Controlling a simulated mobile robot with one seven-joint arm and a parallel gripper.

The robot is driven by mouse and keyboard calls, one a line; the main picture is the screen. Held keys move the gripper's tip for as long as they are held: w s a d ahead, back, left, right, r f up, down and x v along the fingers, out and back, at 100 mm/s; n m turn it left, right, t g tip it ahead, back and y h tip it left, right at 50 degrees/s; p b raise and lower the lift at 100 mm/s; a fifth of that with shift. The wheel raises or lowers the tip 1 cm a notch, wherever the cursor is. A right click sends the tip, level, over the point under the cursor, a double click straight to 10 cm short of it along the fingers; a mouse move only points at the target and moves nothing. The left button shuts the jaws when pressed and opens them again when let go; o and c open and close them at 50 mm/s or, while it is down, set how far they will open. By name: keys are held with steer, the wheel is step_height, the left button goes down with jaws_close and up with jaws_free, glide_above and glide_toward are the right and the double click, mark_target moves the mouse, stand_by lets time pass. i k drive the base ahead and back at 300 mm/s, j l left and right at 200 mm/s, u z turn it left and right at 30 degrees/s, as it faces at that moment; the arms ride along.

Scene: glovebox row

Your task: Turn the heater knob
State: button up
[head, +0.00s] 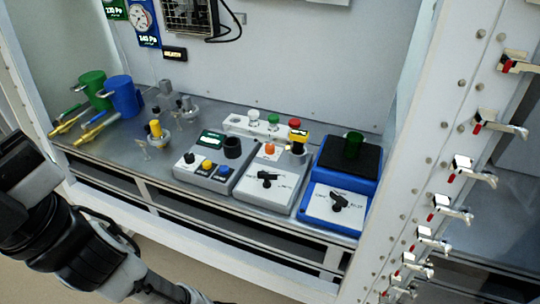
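A blue unit with a black top plate (350,160) stands at the right end of the metal bench and looks like a heater. My arm reaches in at the lower left, well apart from both knobs and outside the bench front. My gripper is not visible; the arm runs out at the bottom edge.
Left of the knobs is a grey box with several buttons (207,170). A white post with several latches (472,170) borders the bench on the right. Rails run below the front edge.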

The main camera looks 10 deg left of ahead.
mark_target(269, 147)
steer(key=i+l, duration=0.15)
steer(key=l, duration=0.15)
steer(key=i+l, duration=0.1)
steer(key=l, duration=0.2)
steer(key=i+l+u, duration=0.1)
steer(key=u, duration=0.35)
steer(key=l+u, duration=0.25)
steer(key=u, duration=1.05)
